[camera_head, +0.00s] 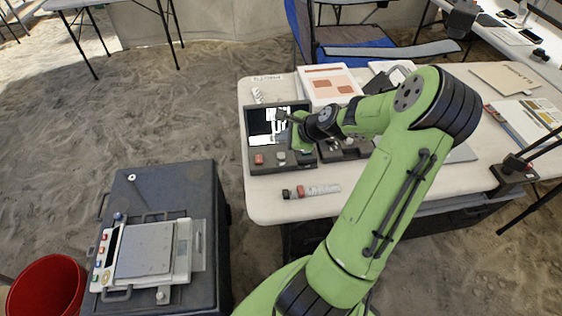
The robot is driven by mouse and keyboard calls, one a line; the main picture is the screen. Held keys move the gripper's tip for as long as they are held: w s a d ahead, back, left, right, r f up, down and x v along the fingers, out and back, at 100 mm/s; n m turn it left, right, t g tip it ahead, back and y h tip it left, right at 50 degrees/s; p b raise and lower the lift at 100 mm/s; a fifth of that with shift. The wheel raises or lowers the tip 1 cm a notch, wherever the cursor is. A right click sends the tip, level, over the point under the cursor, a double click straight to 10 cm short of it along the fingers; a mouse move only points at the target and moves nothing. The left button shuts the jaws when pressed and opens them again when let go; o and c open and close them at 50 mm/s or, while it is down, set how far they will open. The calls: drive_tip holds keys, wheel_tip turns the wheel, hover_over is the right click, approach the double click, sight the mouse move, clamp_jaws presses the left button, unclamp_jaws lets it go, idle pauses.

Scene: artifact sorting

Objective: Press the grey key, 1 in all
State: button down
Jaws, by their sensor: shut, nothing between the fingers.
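A dark device (251,141) with a lit black-and-white screen (259,122) lies at the left end of the white table. Along its front edge are a red key (258,159) and a grey key (281,158) to its right. Another small key (304,157) sits further right, close under my wrist. My gripper (290,138) is shut and empty over the right part of the device, just behind the grey key in the picture. The fingertips are small and partly lost against the screen, so I cannot tell whether they touch anything.
My arm crosses the table's middle. A dark case (150,180) with a scale (145,250) and a red bin (46,287) stand at lower left.

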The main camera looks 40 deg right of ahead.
sight(283, 157)
drive_tip(key=shift+f+b, duration=1.05)
drive_tip(key=shift+f, duration=1.05)
drive_tip(key=shift+f, duration=0.1)
drive_tip(key=shift+f, duration=0.3)
drive_tip(key=shift+f+b, duration=0.3)
drive_tip(key=shift+f, duration=0.2)
idle(0.6)
drive_tip(key=shift+r, duration=0.15)
drive_tip(key=shift+r+p, duration=0.8)
drive_tip(key=shift+p, duration=0.25)
drive_tip(key=shift+r, duration=0.1)
wheel_tip(283, 157, up, 5)
drive_tip(key=p, duration=0.5)
